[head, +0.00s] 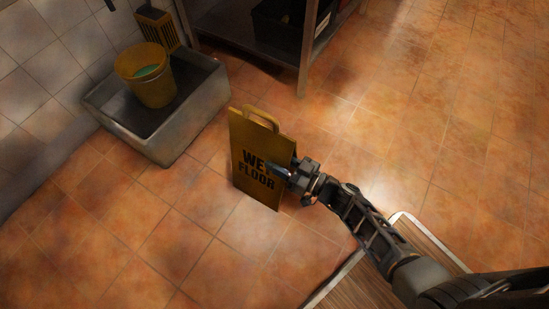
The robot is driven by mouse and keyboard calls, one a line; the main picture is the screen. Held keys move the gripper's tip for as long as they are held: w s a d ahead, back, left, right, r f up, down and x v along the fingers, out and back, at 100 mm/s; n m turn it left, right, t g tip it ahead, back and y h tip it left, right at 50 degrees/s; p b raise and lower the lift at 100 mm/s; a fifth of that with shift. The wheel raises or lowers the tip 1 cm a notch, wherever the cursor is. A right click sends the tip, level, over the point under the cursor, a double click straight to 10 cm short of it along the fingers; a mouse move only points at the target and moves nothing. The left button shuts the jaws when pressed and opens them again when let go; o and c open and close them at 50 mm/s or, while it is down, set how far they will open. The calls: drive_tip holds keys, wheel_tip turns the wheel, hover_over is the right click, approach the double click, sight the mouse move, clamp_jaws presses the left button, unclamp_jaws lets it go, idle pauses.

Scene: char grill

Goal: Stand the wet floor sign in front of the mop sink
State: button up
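The yellow wet floor sign (249,183) stands upright on the orange tiles, its lettered face towards me and a handle loop at its top. Its lower edge appears to be at the floor, but I cannot tell whether it touches. The grey mop sink (190,121) is behind and left of the sign, against the tiled wall, with floor between them. My gripper (279,170) is at the sign's right edge, with one finger over the face near the lettering. The other finger is not clearly visible, so I cannot tell whether it grips the sign.
A yellow bucket (153,88) with something green inside stands in the sink. A yellow slotted piece (158,28) is behind it. A dark metal shelf (306,55) holding a black bin stands at the back. A wood-slatted, pale-edged surface (362,287) is at lower right. The left foreground floor is clear.

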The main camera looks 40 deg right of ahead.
drive_tip(key=p+v, duration=0.1)
drive_tip(key=v, duration=0.9)
drive_tip(key=shift+s, duration=0.4)
drive_tip(key=s+a+f+g+h, duration=0.1)
drive_tip(key=s+a+g, duration=0.25)
drive_tip(key=s, duration=0.45)
drive_tip(key=s+a+f+g+h, duration=0.1)
drive_tip(key=s+a+g+h, duration=0.15)
drive_tip(key=s+g, duration=0.4)
drive_tip(key=s+r+m+t+h, duration=0.1)
drive_tip(key=r+t, duration=0.6)
drive_tip(key=r, duration=2.6)
drive_tip(key=shift+s+a+m+t+h, duration=0.35)
drive_tip(key=shift+s+h, duration=0.2)
drive_tip(key=shift+s, duration=0.5)
